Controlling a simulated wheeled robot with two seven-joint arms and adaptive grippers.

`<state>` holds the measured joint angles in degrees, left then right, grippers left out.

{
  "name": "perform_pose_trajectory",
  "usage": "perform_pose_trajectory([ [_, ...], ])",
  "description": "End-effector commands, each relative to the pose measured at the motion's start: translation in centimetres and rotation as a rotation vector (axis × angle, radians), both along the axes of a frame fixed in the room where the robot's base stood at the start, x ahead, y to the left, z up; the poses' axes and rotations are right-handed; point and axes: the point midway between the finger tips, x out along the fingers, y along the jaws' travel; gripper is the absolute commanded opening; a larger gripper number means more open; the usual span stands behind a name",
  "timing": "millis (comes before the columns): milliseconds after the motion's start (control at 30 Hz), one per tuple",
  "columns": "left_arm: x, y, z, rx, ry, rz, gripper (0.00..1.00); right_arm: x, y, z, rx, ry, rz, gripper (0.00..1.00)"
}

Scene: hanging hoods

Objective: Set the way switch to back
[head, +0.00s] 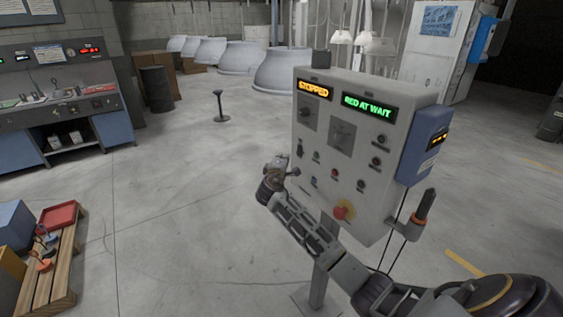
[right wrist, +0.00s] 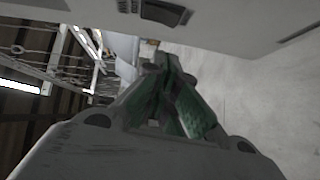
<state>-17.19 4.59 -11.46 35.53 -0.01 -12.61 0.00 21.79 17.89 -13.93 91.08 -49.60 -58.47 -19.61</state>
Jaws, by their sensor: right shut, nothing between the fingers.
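A grey control box (head: 365,155) stands on a post, its front carrying knobs, buttons and two lit displays reading "STOPPED" and "RED AT WAIT". A small dark switch (head: 300,148) sits at the left edge of that front; I cannot read its label, so I cannot tell if it is the way switch or how it is set. My right gripper (head: 294,172) is shut and empty, just below that switch by the box's left edge. In the right wrist view the shut fingers (right wrist: 160,60) lie below a dark fitting (right wrist: 165,12) on a pale face, seemingly apart from it. My left gripper is not in view.
A pallet (head: 55,270) lies at the left. Open floor lies between.

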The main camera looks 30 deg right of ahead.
Motion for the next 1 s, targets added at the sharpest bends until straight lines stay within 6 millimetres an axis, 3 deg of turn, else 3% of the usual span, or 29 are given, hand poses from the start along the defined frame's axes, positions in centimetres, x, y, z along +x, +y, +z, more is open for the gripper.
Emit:
perform_pose_trajectory([
  [400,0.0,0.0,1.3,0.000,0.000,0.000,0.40,0.6,-3.9,-0.4,-0.001,0.001,-0.001,0.00],
  [1000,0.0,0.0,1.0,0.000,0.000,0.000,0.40,0.6,-4.3,-0.7,-0.009,0.000,-0.001,0.00],
])
